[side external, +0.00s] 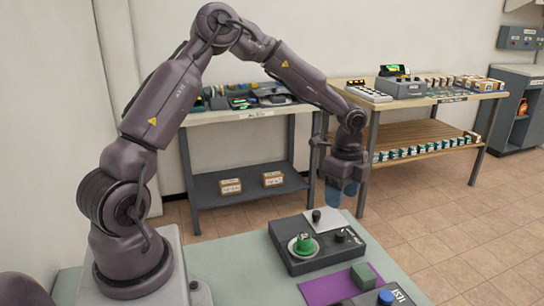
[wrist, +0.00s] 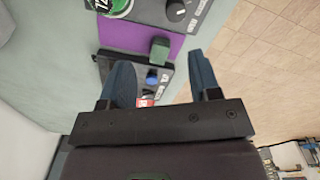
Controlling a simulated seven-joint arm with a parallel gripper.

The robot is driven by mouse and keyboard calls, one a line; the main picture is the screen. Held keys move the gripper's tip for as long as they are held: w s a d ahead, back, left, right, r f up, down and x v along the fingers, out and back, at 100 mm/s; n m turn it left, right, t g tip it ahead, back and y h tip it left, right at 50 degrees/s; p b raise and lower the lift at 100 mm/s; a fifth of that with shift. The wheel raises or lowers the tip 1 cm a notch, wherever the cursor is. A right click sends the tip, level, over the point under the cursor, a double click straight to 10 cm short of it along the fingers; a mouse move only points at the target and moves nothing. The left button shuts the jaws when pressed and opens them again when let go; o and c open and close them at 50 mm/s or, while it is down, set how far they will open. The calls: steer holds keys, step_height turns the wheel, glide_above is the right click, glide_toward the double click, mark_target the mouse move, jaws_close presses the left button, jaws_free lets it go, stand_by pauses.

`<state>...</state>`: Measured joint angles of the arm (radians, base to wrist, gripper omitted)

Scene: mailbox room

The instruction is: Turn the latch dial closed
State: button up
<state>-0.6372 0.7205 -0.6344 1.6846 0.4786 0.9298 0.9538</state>
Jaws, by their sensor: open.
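A dark control box (side external: 290,262) sits on the pale green table. It carries a green dial (side external: 302,244) on a pale round disc, and the dial also shows cut off at the top of the wrist view (wrist: 116,6). A black knob (side external: 340,236) is to its right, also in the wrist view (wrist: 176,12). The labels are too small to tell which one is the latch dial. My gripper (side external: 343,194) is open and empty, above and behind the box, touching nothing. Its two blue fingers stand apart in the wrist view (wrist: 160,62).
A purple mat (side external: 325,290) with a green block (side external: 363,276) lies in front of the box. A second dark box with a blue knob (side external: 386,297) is at the front edge. A small grey knob (side external: 316,215) stands on a white plate. Shelves stand behind.

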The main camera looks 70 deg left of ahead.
steer(key=s+d+r+n+t, duration=0.1)
steer(key=s+d+r+n, duration=0.1)
steer(key=s+r+n, duration=0.4)
steer(key=s+d+r+n+t+y, duration=0.1)
steer(key=s+d+r+n, duration=0.1)
steer(key=s+r+n, duration=0.5)
steer(key=s, duration=0.4)
steer(key=shift+s+r+y, duration=0.25)
steer(key=shift+s+y, duration=0.05)
steer(key=shift+s, duration=0.05)
steer(key=s+d+r+t+h, duration=0.1)
steer(key=s+d+r+t, duration=0.2)
steer(key=s+r, duration=0.2)
steer(key=shift+s+t, duration=0.2)
steer(key=shift+t, duration=0.2)
stand_by(0.5)
